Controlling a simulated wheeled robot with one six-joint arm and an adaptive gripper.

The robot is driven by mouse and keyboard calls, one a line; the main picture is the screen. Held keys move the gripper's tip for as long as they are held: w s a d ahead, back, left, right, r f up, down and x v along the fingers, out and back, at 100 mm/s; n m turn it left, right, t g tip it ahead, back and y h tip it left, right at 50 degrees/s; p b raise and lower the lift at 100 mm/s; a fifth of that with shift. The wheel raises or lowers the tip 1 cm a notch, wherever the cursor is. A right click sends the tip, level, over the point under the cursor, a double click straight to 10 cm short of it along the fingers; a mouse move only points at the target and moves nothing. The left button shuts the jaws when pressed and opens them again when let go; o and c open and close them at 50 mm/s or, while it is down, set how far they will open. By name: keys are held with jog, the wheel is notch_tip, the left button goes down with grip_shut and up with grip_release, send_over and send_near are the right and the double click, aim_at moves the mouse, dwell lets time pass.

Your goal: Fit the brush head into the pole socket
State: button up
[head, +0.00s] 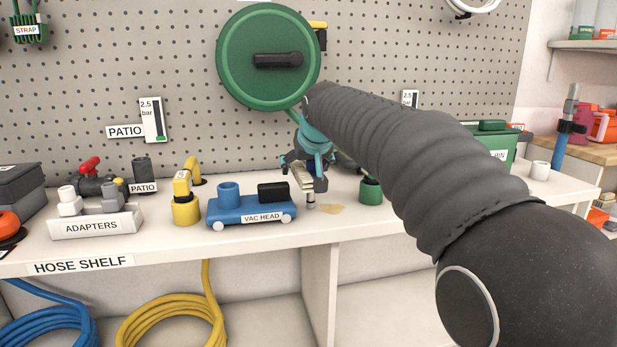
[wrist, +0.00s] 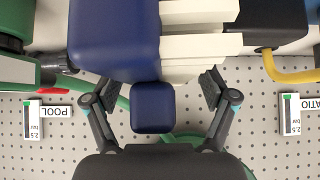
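The brush head is a dark blue block (wrist: 112,40) with rows of white bristles (wrist: 200,38) in the wrist view. A square blue stub (wrist: 153,107) on it points toward my gripper. My gripper (wrist: 157,88) is open, with a finger on each side of the stub and gaps on both sides. In the head view my gripper (head: 312,165) is low over the shelf, and the brush head (head: 321,183) is mostly hidden by it. A blue pole (head: 559,152) with a grey top end (head: 571,100) stands upright in a black clamp at the far right.
A blue vac head (head: 250,209) and a yellow fitting (head: 186,208) stand left of my gripper. A green-based fitting (head: 370,190) stands close on its right. A green reel (head: 268,55) hangs on the pegboard above. A white cup (head: 540,170) is near the shelf's right end.

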jog(key=c, duration=1.2)
jog(key=shift+c, duration=0.9)
jog(key=shift+r, duration=0.15)
